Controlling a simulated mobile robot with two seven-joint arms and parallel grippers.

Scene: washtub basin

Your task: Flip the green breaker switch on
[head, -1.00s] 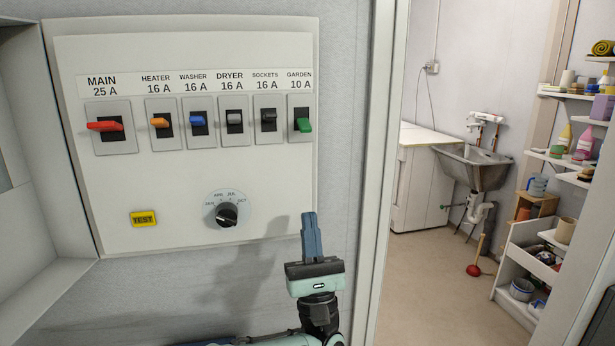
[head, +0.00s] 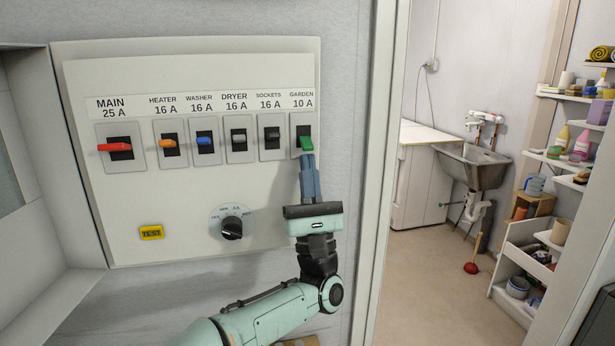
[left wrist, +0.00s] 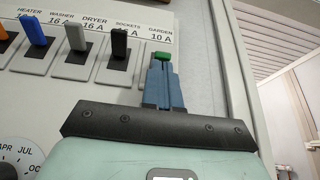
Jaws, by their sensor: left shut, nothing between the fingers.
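The green breaker switch (head: 306,143) is the rightmost in the row on the panel, under the label GARDEN 10 A. Its lever sits low in its black slot. It also shows in the left wrist view (left wrist: 163,56), just past the fingertips. My left gripper (head: 308,160) is shut and empty, pointing up, with its tips right under the green lever. I cannot tell whether the tips touch it. The gripper hides the lower part of the switch plate in the left wrist view. My right gripper is not in view.
Other levers stand left of the green one: red (head: 115,147), orange (head: 167,143), blue (head: 205,141), grey (head: 239,139) and black (head: 272,134). A black dial (head: 232,228) and yellow TEST button (head: 152,232) are lower on the panel. A door frame (head: 385,170) stands close on the right.

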